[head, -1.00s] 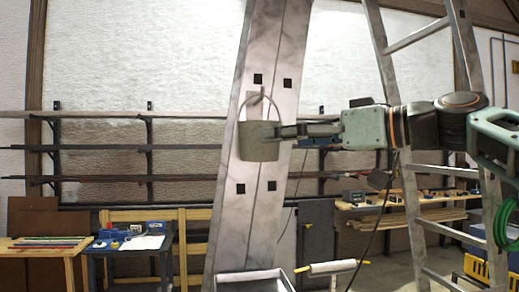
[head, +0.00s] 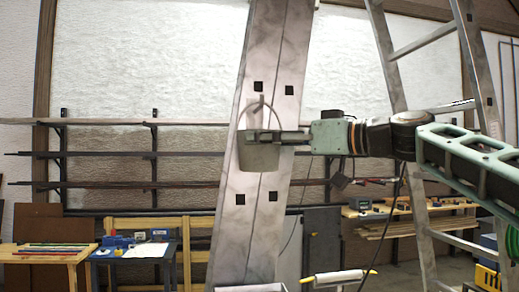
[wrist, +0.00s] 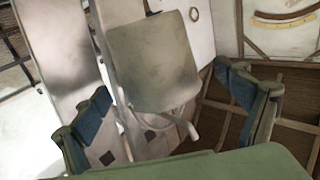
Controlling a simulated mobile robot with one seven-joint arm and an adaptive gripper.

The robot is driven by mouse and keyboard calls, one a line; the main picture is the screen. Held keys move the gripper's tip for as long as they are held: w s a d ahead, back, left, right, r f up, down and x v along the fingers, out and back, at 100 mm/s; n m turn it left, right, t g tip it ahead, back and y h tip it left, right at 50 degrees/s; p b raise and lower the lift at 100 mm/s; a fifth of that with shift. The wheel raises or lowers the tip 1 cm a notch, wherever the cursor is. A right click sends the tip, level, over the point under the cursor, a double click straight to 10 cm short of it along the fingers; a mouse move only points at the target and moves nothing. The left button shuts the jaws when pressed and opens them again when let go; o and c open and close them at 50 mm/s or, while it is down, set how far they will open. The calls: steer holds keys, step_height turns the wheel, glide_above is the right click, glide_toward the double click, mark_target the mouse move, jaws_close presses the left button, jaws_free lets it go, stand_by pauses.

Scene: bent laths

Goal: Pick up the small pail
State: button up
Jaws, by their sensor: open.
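The small pail (head: 258,160) is dull grey with a thin raised bail. It hangs upright by the bail from a hook on a tall pale bent lath (head: 262,205). My gripper (head: 254,136) reaches in from the right, its fingers overlapping the upper part of the pail in the head view. In the wrist view the pail (wrist: 152,62) shows beyond and between the two spread fingers of my gripper (wrist: 162,85), with its bail towards the picture's bottom. The gripper is open. I cannot tell whether a finger touches the pail.
A metal stepladder (head: 405,150) stands at the right, close to my arm. A roller on a stand (head: 340,278) and a pale tray edge (head: 250,288) are below. Wall racks (head: 110,153) and workbenches (head: 130,250) stand behind.

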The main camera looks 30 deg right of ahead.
steer(key=shift+x, duration=1.55)
steer(key=shift+d, duration=0.1)
steer(key=shift+c, duration=0.6)
steer(key=c, duration=1.2)
